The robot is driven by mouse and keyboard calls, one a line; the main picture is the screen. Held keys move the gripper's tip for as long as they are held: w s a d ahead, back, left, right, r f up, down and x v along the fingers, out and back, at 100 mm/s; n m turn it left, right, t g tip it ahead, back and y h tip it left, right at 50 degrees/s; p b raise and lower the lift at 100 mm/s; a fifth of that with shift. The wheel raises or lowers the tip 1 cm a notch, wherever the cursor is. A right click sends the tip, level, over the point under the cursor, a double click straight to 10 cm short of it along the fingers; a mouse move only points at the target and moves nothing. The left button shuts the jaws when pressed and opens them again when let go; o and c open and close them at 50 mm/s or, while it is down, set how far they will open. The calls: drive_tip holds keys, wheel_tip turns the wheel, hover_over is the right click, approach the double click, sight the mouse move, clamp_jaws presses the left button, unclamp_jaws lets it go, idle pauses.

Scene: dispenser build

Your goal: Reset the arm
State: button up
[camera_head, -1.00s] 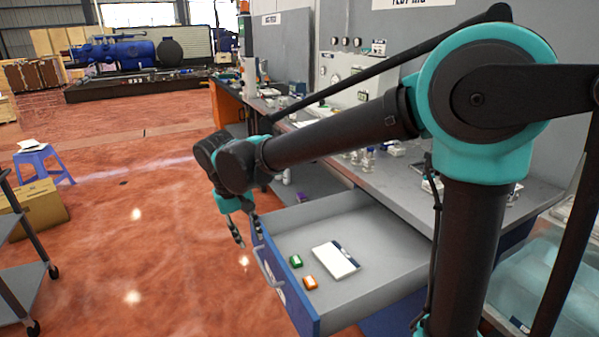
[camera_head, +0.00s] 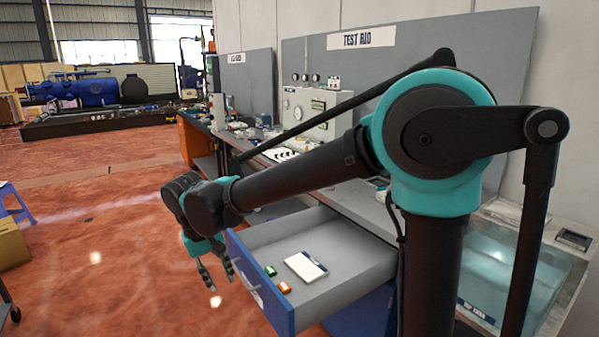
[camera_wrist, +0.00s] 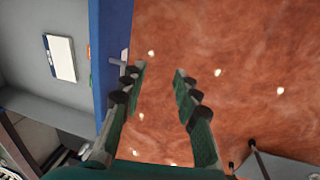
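My gripper (camera_head: 216,275) is open and empty in the head view. It hangs over the floor just outside the blue front of the open drawer (camera_head: 345,284). In the wrist view my gripper (camera_wrist: 160,72) shows its two fingers apart with only red floor between them. The drawer's blue front (camera_wrist: 113,45) is close to the left finger there. My arm stretches from the right to the left across the head view, bent down at the wrist.
Inside the drawer lie a white pad (camera_head: 306,267), a green block (camera_head: 270,271) and an orange block (camera_head: 284,288). The workbench (camera_head: 370,216) stands behind it. A water tank (camera_head: 520,265) is at the right. The floor (camera_head: 120,250) left of the drawer is open.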

drive_tip(key=w+d+f+m+y, duration=0.1)
drive_tip(key=w+d+f+m, duration=0.15)
drive_tip(key=d, duration=0.85)
drive_tip(key=w+d+f+m+y, duration=0.1)
drive_tip(key=w+d+f, duration=0.2)
drive_tip(key=d, duration=0.7)
drive_tip(key=s+d+f+m+t, duration=0.1)
drive_tip(key=s+d+f, duration=0.2)
drive_tip(key=d, duration=0.6)
drive_tip(key=s+d+f+m+t, duration=0.2)
drive_tip(key=s+d+f, duration=0.1)
drive_tip(key=d, duration=0.6)
drive_tip(key=shift+s+f, duration=0.3)
drive_tip(key=shift+s, duration=0.45)
